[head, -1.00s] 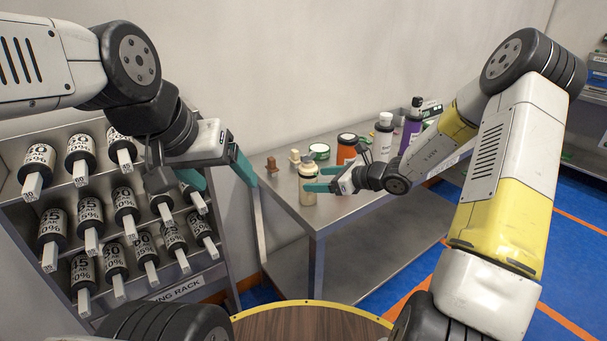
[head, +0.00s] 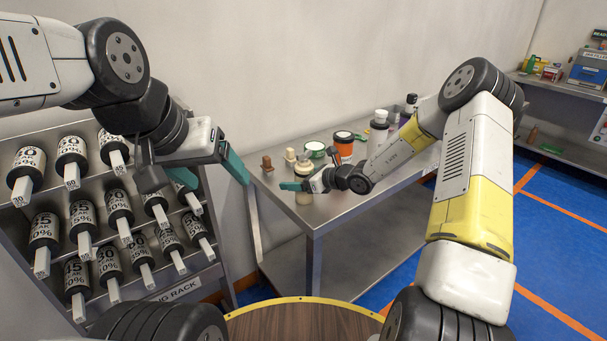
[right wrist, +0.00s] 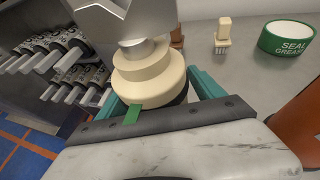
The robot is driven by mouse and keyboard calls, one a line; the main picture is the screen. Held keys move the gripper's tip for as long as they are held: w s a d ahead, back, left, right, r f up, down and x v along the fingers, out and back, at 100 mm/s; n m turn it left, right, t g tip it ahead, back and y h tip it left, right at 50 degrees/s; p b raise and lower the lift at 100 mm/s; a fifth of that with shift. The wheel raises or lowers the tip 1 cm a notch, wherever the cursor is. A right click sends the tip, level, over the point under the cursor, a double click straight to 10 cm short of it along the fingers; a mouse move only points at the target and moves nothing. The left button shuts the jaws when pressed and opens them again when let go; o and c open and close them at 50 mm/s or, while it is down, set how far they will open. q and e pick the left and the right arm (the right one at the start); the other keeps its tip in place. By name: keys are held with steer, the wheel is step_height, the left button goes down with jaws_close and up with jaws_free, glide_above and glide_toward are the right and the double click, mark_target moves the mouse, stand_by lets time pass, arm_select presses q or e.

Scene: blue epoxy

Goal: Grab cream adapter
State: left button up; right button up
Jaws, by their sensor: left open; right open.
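The cream adapter (head: 304,170) stands upright near the front left corner of the steel table. In the right wrist view, the cream adapter (right wrist: 150,72) is a stepped round body with a grey metal part above it. My right gripper (head: 291,186) is open, its teal fingers (right wrist: 205,84) on either side of the adapter. I cannot tell whether they touch it. The right gripper hides the adapter's middle in the head view. My left gripper (head: 213,178) is open and empty, in the air between the rack and the table.
A small cream brush-like piece (right wrist: 222,38) and a green-and-white seal grease tin (right wrist: 286,40) stand close by. A brown piece (head: 267,163), an orange can (head: 343,147) and a white bottle (head: 379,133) share the table. A rack (head: 175,293) of black-and-white cylinders stands at left.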

jaws_close()
steer(key=shift+r, duration=0.1)
